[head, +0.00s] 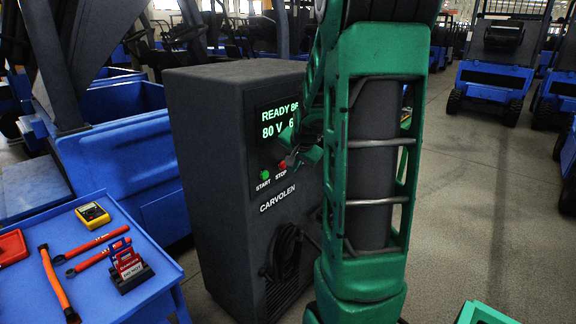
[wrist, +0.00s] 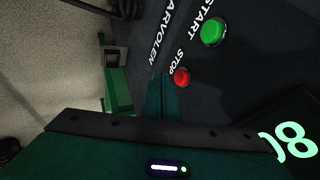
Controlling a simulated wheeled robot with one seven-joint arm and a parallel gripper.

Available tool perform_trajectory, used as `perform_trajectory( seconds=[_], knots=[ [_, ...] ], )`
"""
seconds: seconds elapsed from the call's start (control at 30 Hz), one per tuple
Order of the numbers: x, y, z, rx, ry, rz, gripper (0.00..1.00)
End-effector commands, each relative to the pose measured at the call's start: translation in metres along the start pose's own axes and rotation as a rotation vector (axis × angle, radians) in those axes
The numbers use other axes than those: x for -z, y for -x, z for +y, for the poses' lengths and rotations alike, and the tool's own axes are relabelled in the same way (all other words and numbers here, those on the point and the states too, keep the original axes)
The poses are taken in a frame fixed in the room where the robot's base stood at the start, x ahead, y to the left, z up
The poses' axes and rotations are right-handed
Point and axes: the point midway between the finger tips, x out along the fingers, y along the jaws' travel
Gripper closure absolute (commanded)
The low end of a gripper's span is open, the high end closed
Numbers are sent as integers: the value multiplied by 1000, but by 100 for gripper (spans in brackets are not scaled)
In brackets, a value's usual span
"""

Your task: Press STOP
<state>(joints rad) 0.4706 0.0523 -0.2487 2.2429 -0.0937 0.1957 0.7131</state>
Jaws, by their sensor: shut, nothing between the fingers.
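The red STOP button (head: 283,165) is on the front panel of the dark grey CARVOLEN cabinet (head: 205,130). The green START button (head: 265,175) is to its left. My gripper (head: 292,158) is shut and empty, with its tips close to the STOP button in the head view. In the wrist view the STOP button (wrist: 181,77) shows uncovered, just right of the shut fingers (wrist: 160,82), and the START button (wrist: 214,32) is above it. I cannot tell whether the tips touch the panel. The lit display (head: 275,122) reads READY and 80 V; my arm hides its right part.
A blue cart (head: 165,268) at the lower left holds a yellow meter (head: 93,214), orange-handled tools and red tags in a holder (head: 130,268). A black cable (head: 283,250) hangs on the cabinet front. Blue vehicles stand behind. Grey floor (head: 470,190) is clear to the right.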

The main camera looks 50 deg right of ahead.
Motion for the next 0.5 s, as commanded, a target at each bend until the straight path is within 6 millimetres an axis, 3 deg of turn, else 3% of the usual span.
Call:
perform_trajectory(
  seconds=[0.3,0.5],
  knots=[
    [6,59,5,-1,-9,7,100],
    [6,86,6,-4,-10,7,100]
  ],
)
